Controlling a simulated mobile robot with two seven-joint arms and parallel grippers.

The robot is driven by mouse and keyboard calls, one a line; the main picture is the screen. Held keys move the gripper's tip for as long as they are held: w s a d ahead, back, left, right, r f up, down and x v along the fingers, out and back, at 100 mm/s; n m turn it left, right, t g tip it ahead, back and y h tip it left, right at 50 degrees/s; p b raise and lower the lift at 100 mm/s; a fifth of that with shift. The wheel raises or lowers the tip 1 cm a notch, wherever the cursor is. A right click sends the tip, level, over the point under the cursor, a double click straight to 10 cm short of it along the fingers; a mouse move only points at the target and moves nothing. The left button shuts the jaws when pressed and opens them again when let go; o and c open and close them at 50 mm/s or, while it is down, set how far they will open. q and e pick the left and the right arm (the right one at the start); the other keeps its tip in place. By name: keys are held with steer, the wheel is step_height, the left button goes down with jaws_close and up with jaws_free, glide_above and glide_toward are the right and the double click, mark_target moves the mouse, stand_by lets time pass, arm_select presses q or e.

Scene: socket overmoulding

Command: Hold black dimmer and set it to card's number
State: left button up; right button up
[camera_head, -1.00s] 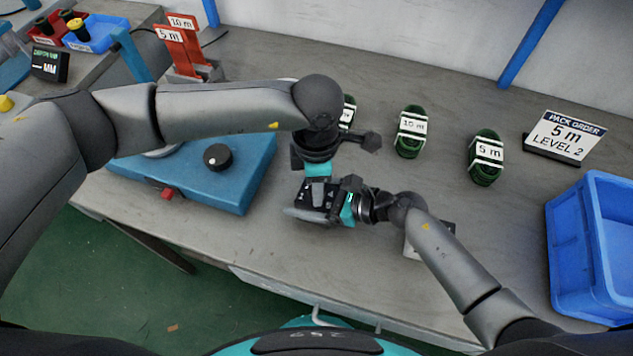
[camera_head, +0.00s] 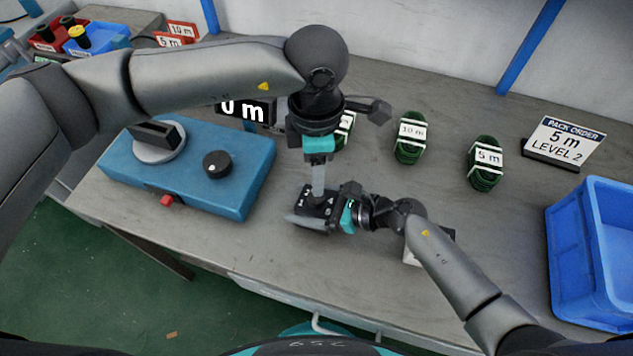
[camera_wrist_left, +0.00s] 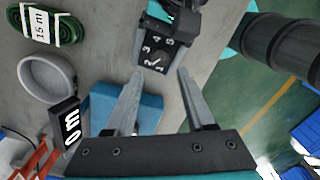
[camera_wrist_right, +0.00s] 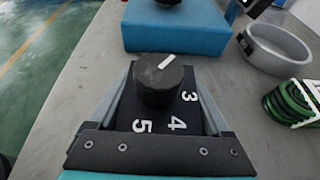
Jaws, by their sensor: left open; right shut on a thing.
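My right gripper (camera_head: 322,212) is shut on the black dimmer (camera_head: 306,203) and holds it over the bench. In the right wrist view the dimmer's round knob (camera_wrist_right: 160,82) has a white pointer line aimed up and right, past the 3. The 3, 4 and 5 show; other numbers are hidden behind the knob. My left gripper (camera_head: 318,188) points down just above the dimmer. In the left wrist view it is open, its fingertips (camera_wrist_left: 160,74) apart below the dimmer (camera_wrist_left: 160,40). Contact is unclear. The order card (camera_head: 558,138) reads "5 m LEVEL 2".
A blue machine (camera_head: 195,185) with a dark knob stands at left, with a display (camera_head: 248,108) behind it. Green cable coils (camera_head: 410,143) lie at the back. A blue crate (camera_head: 597,200) stands at right. A white block sits partly hidden behind my right forearm.

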arm_select(q)
steer(key=shift+r, duration=2.35)
arm_select(e)
steer(key=o, duration=1.3)
steer(key=shift+c, duration=0.2)
